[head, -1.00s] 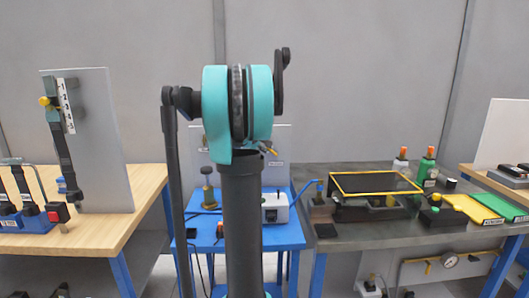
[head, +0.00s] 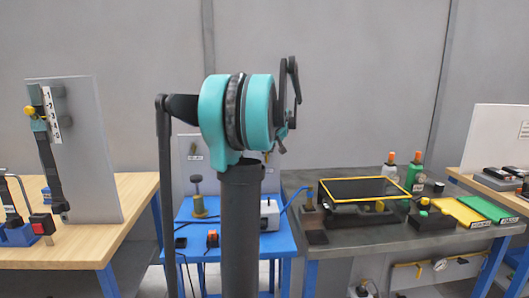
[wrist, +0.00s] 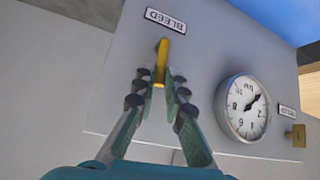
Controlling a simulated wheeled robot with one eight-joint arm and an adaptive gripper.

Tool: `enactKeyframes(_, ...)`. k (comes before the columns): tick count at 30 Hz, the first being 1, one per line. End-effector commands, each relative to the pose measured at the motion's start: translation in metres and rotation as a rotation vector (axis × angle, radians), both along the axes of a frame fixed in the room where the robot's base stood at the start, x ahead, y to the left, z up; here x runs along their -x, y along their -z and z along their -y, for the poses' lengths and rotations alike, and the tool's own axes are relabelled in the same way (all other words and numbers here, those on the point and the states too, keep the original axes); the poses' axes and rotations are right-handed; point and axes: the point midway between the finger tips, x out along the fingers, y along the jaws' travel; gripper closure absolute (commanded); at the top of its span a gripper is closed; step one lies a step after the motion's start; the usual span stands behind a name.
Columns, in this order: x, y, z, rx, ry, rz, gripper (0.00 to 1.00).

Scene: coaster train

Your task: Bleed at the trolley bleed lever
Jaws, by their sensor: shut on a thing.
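The bleed lever (wrist: 161,62) is a yellow bar on a grey panel (wrist: 210,62) in the wrist view, under a label reading BLEED (wrist: 171,20) that appears upside down. My gripper (wrist: 161,78) is shut on the lever, with its fingertips on either side of the bar's lower part. In the head view my arm stands in front of the blue trolley (head: 270,243) and hides part of it. I cannot make out my gripper there.
A round gauge (wrist: 243,108) sits on the panel to the right of the lever, with a brass fitting (wrist: 295,136) and another label beyond it. A wooden bench (head: 95,240) stands left and a grey bench (head: 350,242) stands right in the head view.

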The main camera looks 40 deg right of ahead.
Motion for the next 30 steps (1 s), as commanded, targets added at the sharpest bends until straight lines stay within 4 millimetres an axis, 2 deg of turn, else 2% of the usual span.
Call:
enactKeyframes(21, 0.0033, 0.0019, 0.0037, -0.060, -0.001, 0.033, 1.00)
enactKeyframes(22, 0.0033, 0.0019, 0.0037, -0.060, -0.001, 0.033, 0.85)
enactKeyframes(26, 0.0030, 0.0016, 0.0037, -0.059, -0.001, 0.034, 0.69)
enactKeyframes(30, 0.0027, 0.0013, 0.0036, -0.059, -0.001, 0.034, 0.68)
